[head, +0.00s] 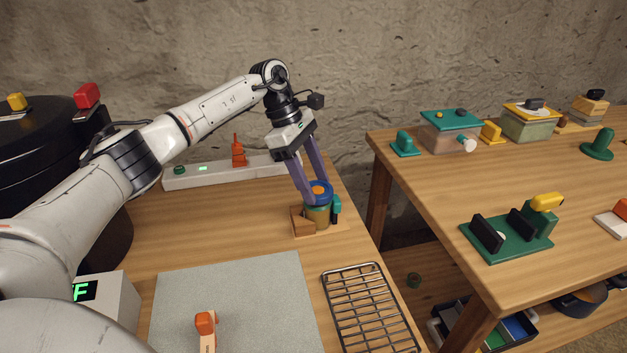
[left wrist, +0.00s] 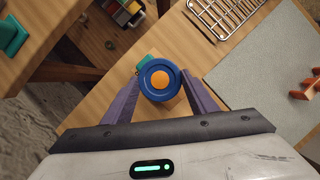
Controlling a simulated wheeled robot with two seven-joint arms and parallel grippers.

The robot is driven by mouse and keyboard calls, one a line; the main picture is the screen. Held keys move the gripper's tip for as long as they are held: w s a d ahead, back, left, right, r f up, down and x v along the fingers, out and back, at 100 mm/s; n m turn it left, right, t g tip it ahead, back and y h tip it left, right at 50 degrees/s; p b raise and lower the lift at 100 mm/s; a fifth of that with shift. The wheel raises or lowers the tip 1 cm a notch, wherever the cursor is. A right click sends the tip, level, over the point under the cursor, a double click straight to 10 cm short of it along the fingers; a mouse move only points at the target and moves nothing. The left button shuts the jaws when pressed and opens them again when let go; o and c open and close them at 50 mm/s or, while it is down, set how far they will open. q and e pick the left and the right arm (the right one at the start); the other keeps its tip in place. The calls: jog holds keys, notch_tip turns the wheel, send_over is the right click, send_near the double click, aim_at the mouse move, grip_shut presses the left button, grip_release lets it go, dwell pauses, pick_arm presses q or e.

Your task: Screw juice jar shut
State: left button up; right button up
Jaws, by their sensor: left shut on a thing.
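The juice jar (head: 318,216) stands upright in a wooden holder at the back right of the near table. Its blue lid (head: 326,186) with an orange centre sits on top and looks level. My left gripper (head: 318,193) reaches down from above, its purple fingers on either side of the lid and shut on it. In the left wrist view the lid (left wrist: 159,91) lies between the two fingertips and hides most of the jar. I cannot tell how tightly the lid sits on the thread. My right gripper is out of view.
The wooden holder (head: 301,222) has a teal clamp (head: 336,208) at its right. A wire rack (head: 370,312) and a grey mat (head: 235,295) lie in front. A second table (head: 420,172) stands to the right.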

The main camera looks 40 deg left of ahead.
pick_arm(q)
jog(key=shift+w+m+g, duration=0.15)
jog(key=shift+m+g, duration=0.25)
jog(key=shift+m, duration=0.7)
jog(key=shift+m+g+b, duration=0.45)
jog(key=shift+m+g, duration=0.05)
jog(key=shift+m, duration=0.7)
jog(key=o, duration=1.2)
jog(key=shift+o, duration=0.2)
